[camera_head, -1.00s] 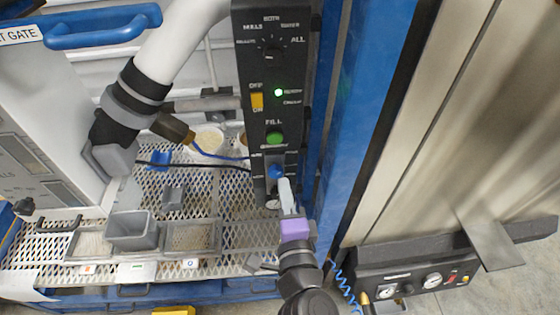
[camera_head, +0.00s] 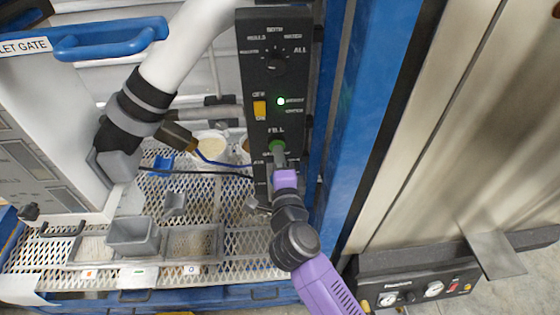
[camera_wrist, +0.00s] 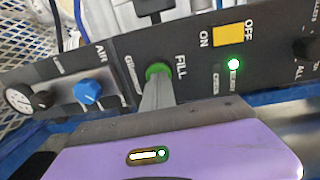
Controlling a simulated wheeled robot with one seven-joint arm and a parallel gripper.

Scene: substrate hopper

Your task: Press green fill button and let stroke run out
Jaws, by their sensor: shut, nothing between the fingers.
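The green fill button (camera_head: 277,146) sits on the black control panel (camera_head: 262,65), below the lit green lamp. In the wrist view the green button (camera_wrist: 158,70) shows under the word FILL, partly covered by my finger. My gripper (camera_head: 279,160) is shut and empty, its tip at the button in both views. In the wrist view the closed fingers (camera_wrist: 157,88) overlap the button's middle and lower part. Whether the tip touches or presses it cannot be told. The button's lower edge is hidden.
A yellow OFF/ON switch (camera_wrist: 229,36) and a lit green lamp (camera_wrist: 233,64) are beside the button, with a blue AIR knob (camera_wrist: 88,91) on its other side. A mesh shelf with grey bins (camera_head: 133,235) lies left of the panel. A blue post (camera_head: 365,120) stands to the right.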

